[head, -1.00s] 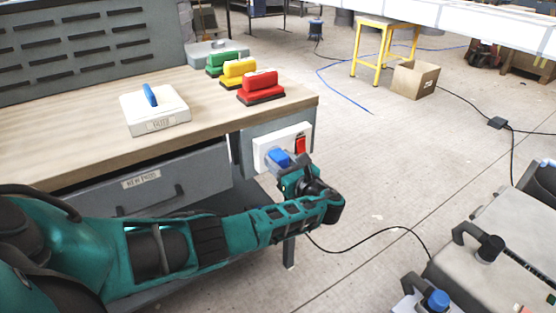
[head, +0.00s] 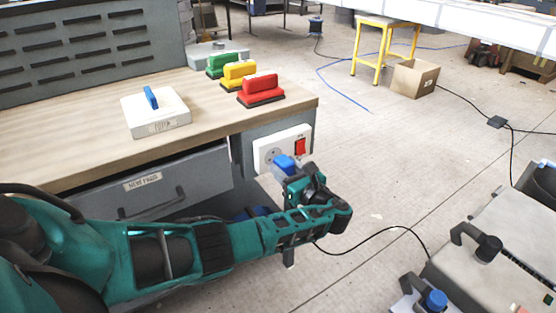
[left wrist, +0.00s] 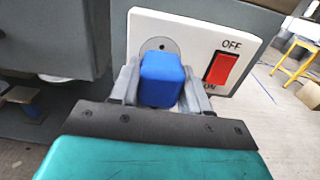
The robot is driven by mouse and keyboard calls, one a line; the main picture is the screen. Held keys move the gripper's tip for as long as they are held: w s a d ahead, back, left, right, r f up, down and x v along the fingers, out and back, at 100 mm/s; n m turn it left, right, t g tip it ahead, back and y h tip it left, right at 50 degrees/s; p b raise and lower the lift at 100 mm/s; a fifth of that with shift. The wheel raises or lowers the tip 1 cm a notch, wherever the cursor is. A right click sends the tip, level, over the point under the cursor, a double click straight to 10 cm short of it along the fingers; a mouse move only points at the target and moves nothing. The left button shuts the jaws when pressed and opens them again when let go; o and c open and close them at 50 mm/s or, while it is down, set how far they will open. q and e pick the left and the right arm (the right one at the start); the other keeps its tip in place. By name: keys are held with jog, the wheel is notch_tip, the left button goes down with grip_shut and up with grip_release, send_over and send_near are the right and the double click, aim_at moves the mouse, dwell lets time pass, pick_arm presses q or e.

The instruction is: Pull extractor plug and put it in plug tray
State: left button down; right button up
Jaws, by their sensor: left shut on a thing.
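The blue extractor plug (head: 285,163) is between the fingers of my left gripper (head: 287,174). The plug also shows in the left wrist view (left wrist: 162,80), with a finger on each side. It stands a little out in front of the white wall socket (head: 262,147), whose round face shows past it. A gap between plug and socket seems visible in the head view. A white box (head: 158,122) with a front label too small to read stands on the bench, a blue upright piece on it. I cannot tell whether it is the plug tray. My right gripper is out of view.
The socket's red switch (head: 300,147) sits right of the plug. Green, yellow and red blocks (head: 262,88) stand along the wooden bench (head: 70,140). A drawer (head: 205,170) is below. A black cable (head: 385,232) runs from near my gripper towards grey equipment at right.

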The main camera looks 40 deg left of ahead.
aim_at(289, 172)
pick_arm(q)
jog(key=shift+p+v, duration=0.7)
jog(key=shift+v, duration=1)
jog(key=shift+d, duration=0.1)
jog(key=shift+f+t, duration=0.1)
jog(key=shift+t, duration=0.2)
